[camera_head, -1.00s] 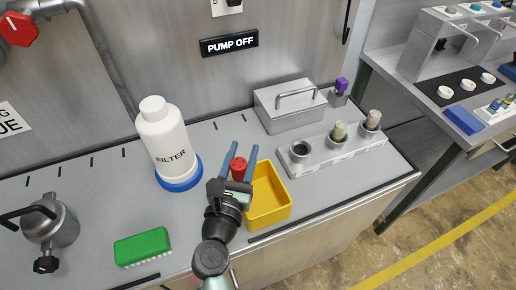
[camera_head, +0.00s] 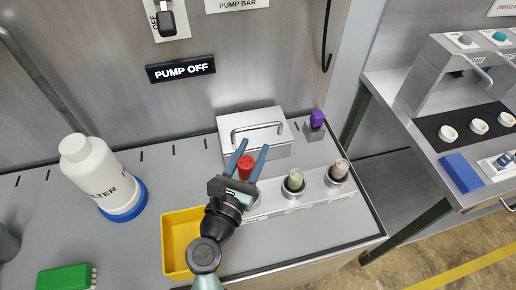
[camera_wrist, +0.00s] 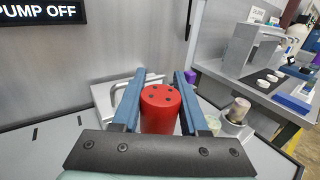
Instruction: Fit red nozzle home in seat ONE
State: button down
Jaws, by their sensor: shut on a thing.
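The red nozzle (camera_head: 246,166) is held upright between the blue fingers of my gripper (camera_head: 254,146), which is shut on it. In the wrist view the nozzle (camera_wrist: 160,108) shows its round top with small dark holes. The silver seat block (camera_head: 270,202) lies ahead and right. Its leftmost seat is mostly hidden behind my gripper, around where the nozzle is held; I cannot tell whether the nozzle touches it. The middle seat holds a pale green nozzle (camera_head: 294,180) and the right one a beige nozzle (camera_head: 339,169). The seat labels are too small to read.
A metal box with a handle (camera_head: 254,131) stands just behind the nozzle. A purple-topped item (camera_head: 317,118) stands right of it. A yellow bin (camera_head: 176,262) is at the near left, with a white filter bottle (camera_head: 96,172) and green brush (camera_head: 66,279) further left.

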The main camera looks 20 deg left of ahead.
jog(key=shift+s+r, duration=0.1)
jog(key=shift+s, duration=0.05)
notch_tip(320, 180, down, 6)
jog(key=b, duration=0.5)
jog(key=shift+f+b, duration=1.3)
jog(key=shift+b, duration=0.05)
dwell(1.6)
jog(key=shift+f, duration=0.2)
jog(key=shift+s+d+f+b, duration=0.15)
jog(key=shift+s+f+b, duration=0.05)
jog(key=shift+f+b, duration=0.45)
jog(key=shift+r, duration=0.1)
jog(key=shift+w+r+p, duration=0.2)
jog(key=shift+r+p, duration=0.3)
jog(key=shift+p, duration=0.2)
